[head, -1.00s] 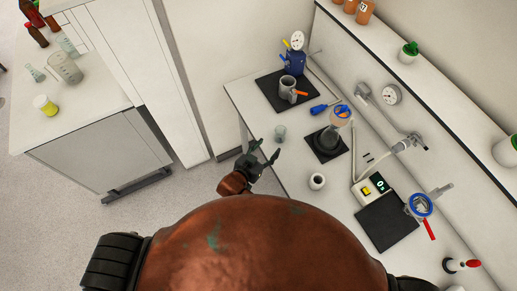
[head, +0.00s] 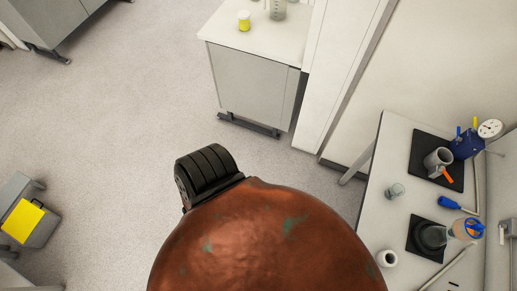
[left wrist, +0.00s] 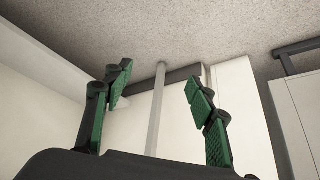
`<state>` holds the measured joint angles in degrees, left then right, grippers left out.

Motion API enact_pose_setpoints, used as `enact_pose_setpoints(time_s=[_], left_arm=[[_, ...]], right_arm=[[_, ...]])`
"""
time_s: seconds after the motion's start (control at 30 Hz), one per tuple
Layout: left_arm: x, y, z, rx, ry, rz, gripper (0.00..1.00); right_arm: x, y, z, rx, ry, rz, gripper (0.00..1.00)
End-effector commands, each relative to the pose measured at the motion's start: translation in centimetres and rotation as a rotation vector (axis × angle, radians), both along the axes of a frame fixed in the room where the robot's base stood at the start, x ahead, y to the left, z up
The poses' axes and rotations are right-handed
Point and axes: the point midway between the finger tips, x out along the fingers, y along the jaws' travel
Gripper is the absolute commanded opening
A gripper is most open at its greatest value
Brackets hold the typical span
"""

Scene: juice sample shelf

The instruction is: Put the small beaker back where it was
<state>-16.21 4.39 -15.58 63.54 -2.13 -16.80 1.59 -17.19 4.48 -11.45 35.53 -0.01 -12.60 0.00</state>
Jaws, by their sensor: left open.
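A small clear glass beaker (head: 396,191) stands upright on the white bench (head: 378,214) at the right of the head view. It stands apart from the things around it. My left gripper (left wrist: 160,95) shows in the left wrist view, its green-padded fingers spread wide with nothing between them. Behind the fingers are a grey table leg, a white wall and the floor. The left gripper is outside the head view, so its distance from the beaker cannot be told. My right gripper is not in view.
On the bench are a grey mug (head: 438,159) on a dark mat, a blue-handled tool (head: 450,203), a dark round-bottomed vessel (head: 430,236) and a white cup (head: 387,258). A yellow-filled jar (head: 244,20) stands on the cabinet top (head: 275,38).

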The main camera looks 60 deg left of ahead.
Motion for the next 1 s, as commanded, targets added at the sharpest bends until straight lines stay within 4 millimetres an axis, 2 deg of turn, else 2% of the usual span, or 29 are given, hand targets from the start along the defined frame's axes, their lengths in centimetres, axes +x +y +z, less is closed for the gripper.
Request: enact_pose_setpoints(time_s=[0.03, 0.1, 0.2, 0.3, 0.4, 0.5, 0.8, 0.87, 1.0], left_arm=[[-4.4, 1.5, -3.0, 0.017, 0.079, 0.014, 0.51], [-9.8, 3.2, -5.9, 0.035, 0.170, 0.032, 0.51], [-16.7, 5.1, -8.8, 0.054, 0.280, 0.055, 0.51], [-21.9, 6.4, -10.2, 0.068, 0.358, 0.071, 0.51], [-25.0, 7.1, -10.9, 0.075, 0.404, 0.079, 0.51], [-26.3, 7.4, -11.1, 0.079, 0.423, 0.084, 0.51], [-26.4, 7.4, -11.3, 0.079, 0.425, 0.084, 0.51], [-26.5, 7.4, -11.7, 0.079, 0.425, 0.084, 0.51], [-26.6, 7.4, -13.9, 0.079, 0.428, 0.084, 0.51]], right_arm=[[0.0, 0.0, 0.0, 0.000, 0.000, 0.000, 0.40], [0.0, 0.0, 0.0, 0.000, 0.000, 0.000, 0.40], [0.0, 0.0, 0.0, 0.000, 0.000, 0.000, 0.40], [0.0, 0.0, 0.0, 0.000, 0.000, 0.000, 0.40], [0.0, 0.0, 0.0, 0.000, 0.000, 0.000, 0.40], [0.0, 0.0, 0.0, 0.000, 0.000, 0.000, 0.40], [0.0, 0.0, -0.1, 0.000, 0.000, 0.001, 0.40], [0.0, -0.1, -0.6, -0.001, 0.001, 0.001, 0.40], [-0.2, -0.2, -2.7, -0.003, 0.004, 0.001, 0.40]])
